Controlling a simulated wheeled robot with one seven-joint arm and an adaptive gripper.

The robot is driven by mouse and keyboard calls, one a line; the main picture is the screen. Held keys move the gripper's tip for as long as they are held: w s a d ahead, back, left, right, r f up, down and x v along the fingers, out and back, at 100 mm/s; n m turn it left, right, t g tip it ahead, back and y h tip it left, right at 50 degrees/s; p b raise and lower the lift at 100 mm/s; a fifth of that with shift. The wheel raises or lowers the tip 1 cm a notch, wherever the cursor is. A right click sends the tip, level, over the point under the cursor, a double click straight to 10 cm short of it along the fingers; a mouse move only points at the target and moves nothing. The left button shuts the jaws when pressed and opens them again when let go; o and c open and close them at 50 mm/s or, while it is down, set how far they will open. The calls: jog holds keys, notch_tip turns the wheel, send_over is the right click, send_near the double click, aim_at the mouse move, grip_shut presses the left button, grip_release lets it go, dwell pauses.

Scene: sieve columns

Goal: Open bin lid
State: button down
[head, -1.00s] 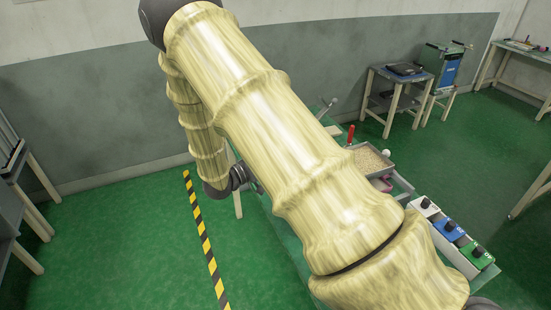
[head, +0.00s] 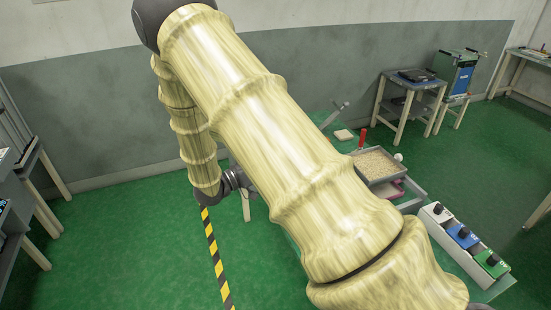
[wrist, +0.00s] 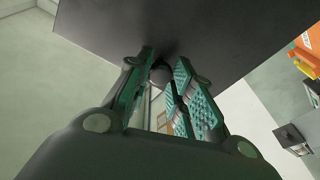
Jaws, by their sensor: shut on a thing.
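My gripper (wrist: 165,85) shows in the wrist view, its teal ribbed pads closed on a small round dark knob (wrist: 160,74). The knob sits against a large plain dark grey panel (wrist: 200,25); I cannot tell whether this is a bin lid. In the head view my thick pale arm hides the gripper. A row of three bins stands at the lower right of the head view: white (head: 434,219), blue (head: 465,240) and green (head: 494,266). Each has a dark knob on top.
A tray of pale grains (head: 375,165) stands beside a red-handled tool (head: 362,138) on the green bench. A yellow-black striped strip (head: 215,255) marks the floor. A side table (head: 412,82) and a blue machine (head: 458,72) stand at the back right.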

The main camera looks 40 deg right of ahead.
jog(key=shift+w+f, duration=0.1)
jog(key=shift+w, duration=0.05)
jog(key=c, duration=1.4)
grip_release()
jog(key=shift+o, duration=0.8)
jog(key=shift+w+f, duration=0.2)
jog(key=shift+f, duration=0.05)
jog(key=w+a+f, duration=0.1)
jog(key=a, duration=1)
jog(key=shift+a+f, duration=0.2)
jog(key=shift+a, duration=0.15)
jog(key=shift+f, duration=0.1)
